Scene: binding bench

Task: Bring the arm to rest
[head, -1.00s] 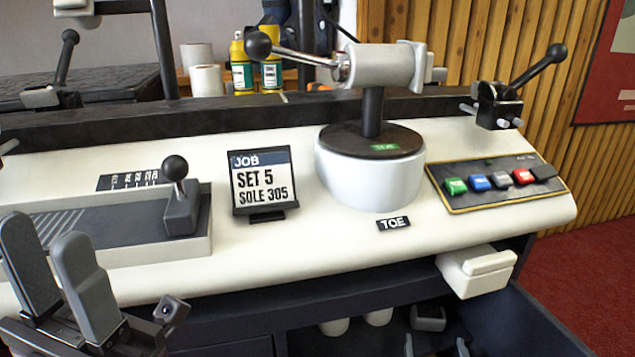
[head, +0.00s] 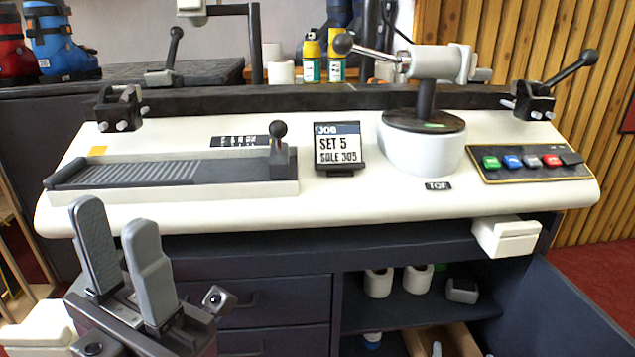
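My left gripper (head: 125,250) is at the lower left of the head view, in front of the white bench (head: 350,208). Its two grey fingers point up, with a narrow gap between them and nothing seen in it. It is clear of the slide fixture (head: 180,187) with the black-knobbed lever (head: 278,145). My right gripper is not in view.
A job card (head: 338,148) reads "SET 5 SOLE 305". Right of it stand the toe post (head: 424,145) and a button panel (head: 530,165). A white block (head: 505,237) juts from the front edge. Ski boots (head: 60,45) stand behind left.

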